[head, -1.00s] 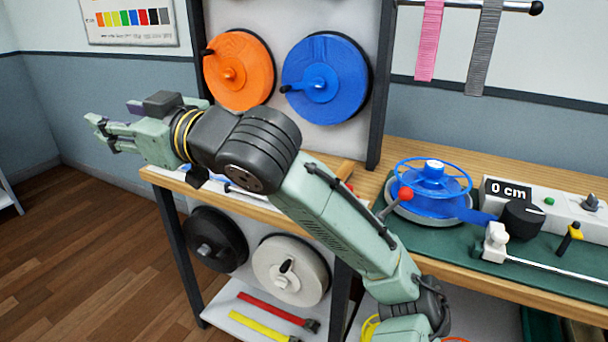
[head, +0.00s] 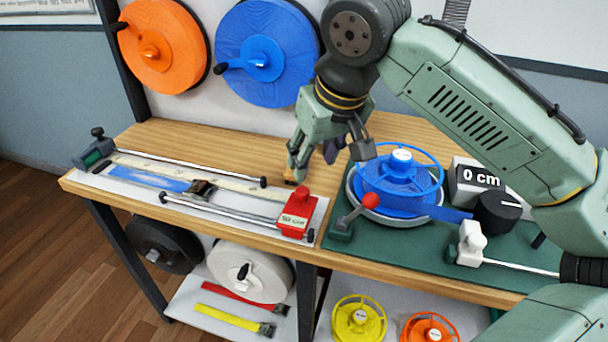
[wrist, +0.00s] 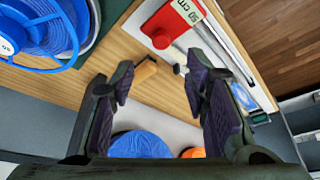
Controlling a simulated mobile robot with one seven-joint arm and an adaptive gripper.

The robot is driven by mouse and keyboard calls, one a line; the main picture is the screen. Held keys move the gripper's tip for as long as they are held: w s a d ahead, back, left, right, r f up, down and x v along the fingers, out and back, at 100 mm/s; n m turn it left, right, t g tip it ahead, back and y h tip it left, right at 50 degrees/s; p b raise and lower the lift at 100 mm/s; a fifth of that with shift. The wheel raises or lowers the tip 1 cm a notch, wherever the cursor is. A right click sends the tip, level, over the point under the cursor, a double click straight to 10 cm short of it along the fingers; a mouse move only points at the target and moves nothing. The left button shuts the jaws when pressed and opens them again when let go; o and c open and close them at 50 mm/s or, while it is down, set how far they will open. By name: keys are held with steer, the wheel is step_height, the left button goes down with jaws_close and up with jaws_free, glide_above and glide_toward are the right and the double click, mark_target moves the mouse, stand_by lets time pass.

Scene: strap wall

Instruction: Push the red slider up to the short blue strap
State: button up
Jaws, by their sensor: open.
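The red slider (head: 296,215), marked 50 cm, sits at the right end of the white measuring board (head: 130,175) on the wooden bench. In the wrist view the slider (wrist: 165,22) is near the top. The short blue strap (head: 150,178) lies on the board to the left of the slider, with a dark buckle (head: 200,189) at its right end. A bare stretch of board lies between buckle and slider. My gripper (head: 312,172) is open and empty, pointing down above the bench just behind the slider. In the wrist view its jaws (wrist: 168,90) are apart and not touching the slider.
Metal rods (head: 220,208) run along the board. A red-knobbed lever (head: 370,201) and a blue reel (head: 402,180) stand close to the right of the slider. Orange (head: 160,50) and blue spools hang behind. Bare bench (head: 190,135) lies behind the board.

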mark_target(303, 190)
steer(key=p+x, duration=0.1)
steer(key=x, duration=0.8)
steer(key=shift+a+f, duration=0.15)
steer(key=shift+f, duration=0.15)
steer(key=shift+c, duration=0.4)
jaws_close()
